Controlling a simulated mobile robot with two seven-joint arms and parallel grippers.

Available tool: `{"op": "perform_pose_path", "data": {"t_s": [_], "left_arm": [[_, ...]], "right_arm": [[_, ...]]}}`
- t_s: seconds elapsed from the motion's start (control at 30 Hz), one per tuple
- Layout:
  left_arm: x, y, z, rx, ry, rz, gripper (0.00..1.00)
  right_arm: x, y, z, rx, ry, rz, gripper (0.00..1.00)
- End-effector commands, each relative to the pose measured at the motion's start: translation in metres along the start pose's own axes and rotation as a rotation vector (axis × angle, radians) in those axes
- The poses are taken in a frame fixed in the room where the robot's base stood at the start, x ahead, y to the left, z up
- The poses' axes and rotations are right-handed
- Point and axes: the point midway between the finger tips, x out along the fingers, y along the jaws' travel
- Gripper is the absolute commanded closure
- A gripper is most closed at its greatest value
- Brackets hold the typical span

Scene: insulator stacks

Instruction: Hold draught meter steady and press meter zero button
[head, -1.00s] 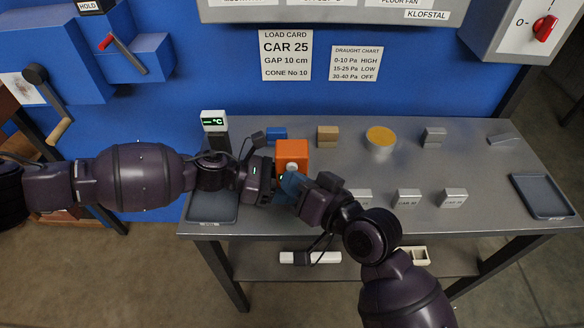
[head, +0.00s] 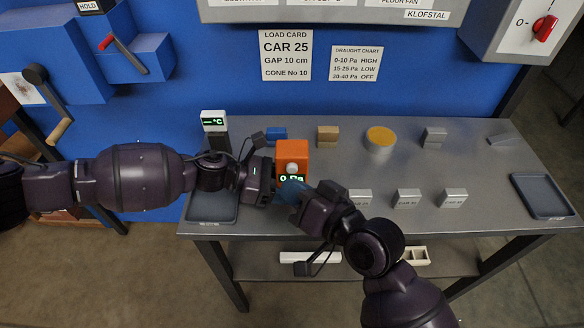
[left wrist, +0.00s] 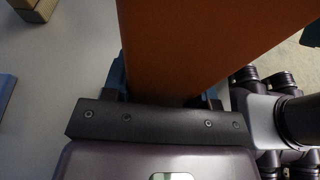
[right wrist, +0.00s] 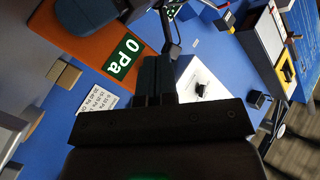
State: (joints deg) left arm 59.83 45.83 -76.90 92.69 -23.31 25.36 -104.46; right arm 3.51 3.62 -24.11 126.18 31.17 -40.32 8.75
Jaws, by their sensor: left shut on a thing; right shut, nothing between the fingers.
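The draught meter (head: 292,152) is an orange box with a pale round button (head: 292,168) and a green-lit display (head: 293,178) below it. The display (right wrist: 124,56) reads 0 Pa in the right wrist view. My left gripper (head: 272,180) is shut on the meter from the left; in the left wrist view its fingers lie on both sides of the orange body (left wrist: 185,50). My right gripper (head: 284,190) is shut and empty, its blue fingertips just below and in front of the display. In the right wrist view its fingers (right wrist: 152,78) are together, apart from the button.
The grey table (head: 310,215) bears a blue block (head: 277,133), a tan block (head: 327,136), an orange-topped bowl (head: 381,138) and several pale labelled blocks at the right. Trays lie at the left (head: 212,221) and right (head: 571,213) ends. A temperature display (head: 214,121) stands behind my left arm.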

Motion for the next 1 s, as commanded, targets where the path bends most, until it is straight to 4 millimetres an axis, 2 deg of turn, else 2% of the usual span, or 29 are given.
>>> {"op": "perform_pose_path", "data": {"t_s": [0.3, 1.0], "left_arm": [[0.000, 0.000, 0.000, -0.001, 0.000, 0.001, 0.60], [0.000, 0.000, 0.000, -0.001, 0.000, 0.001, 0.60]], "right_arm": [[-0.002, -0.001, 0.001, 0.000, 0.000, 0.000, 1.00], [-0.035, -0.025, 0.025, 0.000, 0.000, 0.000, 1.00]]}}
